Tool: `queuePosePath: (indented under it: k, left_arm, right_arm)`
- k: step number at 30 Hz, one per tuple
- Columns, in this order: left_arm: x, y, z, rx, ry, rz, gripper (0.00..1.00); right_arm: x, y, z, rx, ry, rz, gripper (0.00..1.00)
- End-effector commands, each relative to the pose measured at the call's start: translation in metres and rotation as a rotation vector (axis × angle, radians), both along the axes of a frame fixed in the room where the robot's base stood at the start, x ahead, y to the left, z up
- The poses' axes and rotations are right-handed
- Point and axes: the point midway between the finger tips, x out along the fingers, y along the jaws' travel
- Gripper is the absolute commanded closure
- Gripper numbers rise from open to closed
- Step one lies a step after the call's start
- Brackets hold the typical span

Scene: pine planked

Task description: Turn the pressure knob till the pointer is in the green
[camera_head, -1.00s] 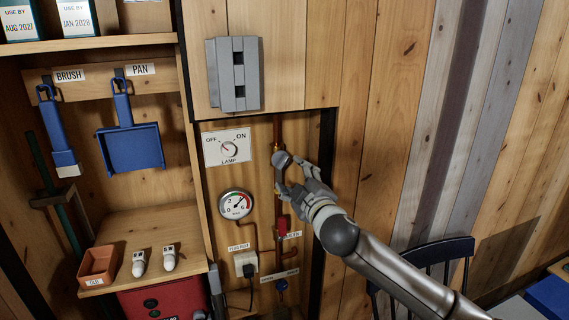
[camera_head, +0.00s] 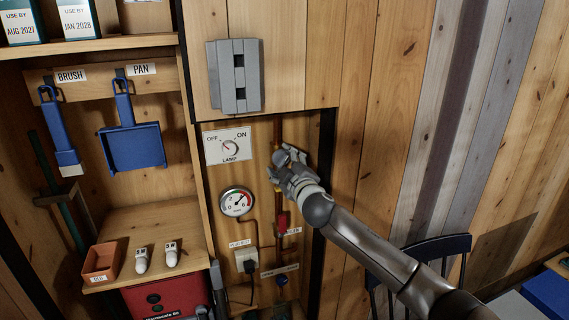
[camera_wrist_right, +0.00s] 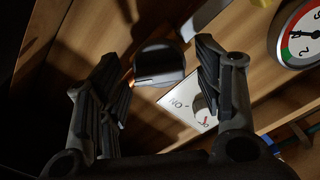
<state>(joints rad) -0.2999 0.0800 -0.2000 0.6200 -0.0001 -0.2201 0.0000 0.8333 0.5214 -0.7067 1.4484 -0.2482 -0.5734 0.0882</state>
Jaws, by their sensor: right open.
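The pressure gauge (camera_head: 237,202) is mounted below and left of the knob. It has a red arc on its right side; in the wrist view the gauge (camera_wrist_right: 304,36) also shows a green section. Its pointer is too small to read surely. My left gripper is not in view.
A lamp switch plate (camera_head: 228,146) is just left of the knob. A red valve handle (camera_head: 282,221) and a plug socket (camera_head: 246,259) are below. A grey block (camera_head: 234,75) juts out above. The recess's dark right edge (camera_head: 326,150) is close to my arm.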

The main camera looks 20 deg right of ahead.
Motion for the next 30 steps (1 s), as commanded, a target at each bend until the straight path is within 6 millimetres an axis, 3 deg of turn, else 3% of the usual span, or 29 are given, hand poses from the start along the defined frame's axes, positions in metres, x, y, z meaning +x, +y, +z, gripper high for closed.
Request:
queuePosePath:
  k: [2,11,20,30]
  left_arm:
    - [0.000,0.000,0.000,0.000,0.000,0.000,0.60]
    - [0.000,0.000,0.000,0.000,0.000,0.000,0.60]
    - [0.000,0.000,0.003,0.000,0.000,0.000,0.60]
    - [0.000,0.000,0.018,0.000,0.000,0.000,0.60]
  right_arm:
    - [0.000,0.000,0.000,0.000,0.000,0.000,0.43]
    - [0.000,0.000,0.000,0.000,0.000,0.000,0.82]
    - [0.000,0.000,0.001,-0.038,0.000,0.001,0.82]
    - [0.000,0.000,0.002,-0.259,-0.008,0.001,0.82]
